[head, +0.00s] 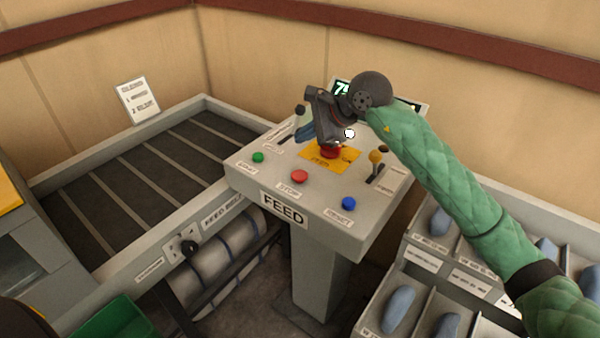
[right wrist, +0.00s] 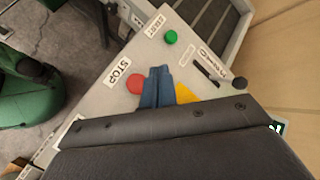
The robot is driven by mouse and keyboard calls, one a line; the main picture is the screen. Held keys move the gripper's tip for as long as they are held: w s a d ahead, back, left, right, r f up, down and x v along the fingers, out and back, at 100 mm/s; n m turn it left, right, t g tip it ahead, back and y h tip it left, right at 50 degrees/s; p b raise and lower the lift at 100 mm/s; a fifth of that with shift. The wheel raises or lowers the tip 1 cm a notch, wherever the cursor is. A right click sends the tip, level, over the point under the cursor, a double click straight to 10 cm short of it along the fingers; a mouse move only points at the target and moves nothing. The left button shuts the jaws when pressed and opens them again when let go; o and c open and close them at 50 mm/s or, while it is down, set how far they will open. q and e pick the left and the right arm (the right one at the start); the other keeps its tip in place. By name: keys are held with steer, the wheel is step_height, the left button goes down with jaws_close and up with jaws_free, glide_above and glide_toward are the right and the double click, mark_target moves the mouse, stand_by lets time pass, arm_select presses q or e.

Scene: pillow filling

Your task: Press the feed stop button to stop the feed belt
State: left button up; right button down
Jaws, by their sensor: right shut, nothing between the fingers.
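The feed console (head: 318,211) has a red button (head: 299,177) labelled STOP at the middle of its front part. In the right wrist view this stop button (right wrist: 135,84) sits just left of my fingers, partly covered by them. My right gripper (head: 305,132) is over the back part of the console, its blue fingers shut and empty. The fingers also show in the right wrist view (right wrist: 158,86). In the head view they are apart from the stop button, behind it. The left gripper is out of view.
A green button (head: 258,157) and a blue button (head: 348,204) flank the stop button. A red mushroom button (head: 330,152) on a yellow plate (head: 345,154) lies below my right wrist. A yellow-knobbed lever (head: 376,158) stands right. The feed belt (head: 145,185) is left; bins (head: 425,262) are right.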

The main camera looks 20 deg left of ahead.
mark_target(304, 175)
step_height(304, 175, down, 4)
steer(key=shift+f+p, duration=0.1)
steer(key=shift+p, duration=0.3)
steer(key=shift+s+f, duration=0.1)
steer(key=shift+f, duration=0.65)
step_height(304, 175, down, 2)
steer(key=shift+f+b, duration=0.1)
steer(key=shift+b, duration=1.05)
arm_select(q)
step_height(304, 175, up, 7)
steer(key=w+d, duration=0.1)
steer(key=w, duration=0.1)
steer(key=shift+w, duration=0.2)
arm_select(e)
steer(key=shift+f, duration=0.15)
arm_select(q)
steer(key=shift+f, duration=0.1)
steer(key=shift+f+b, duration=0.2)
steer(key=shift+b, duration=0.1)
arm_select(e)
steer(key=shift+f, duration=0.1)
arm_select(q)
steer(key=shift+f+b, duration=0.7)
arm_select(e)
steer(key=shift+f, duration=0.3)
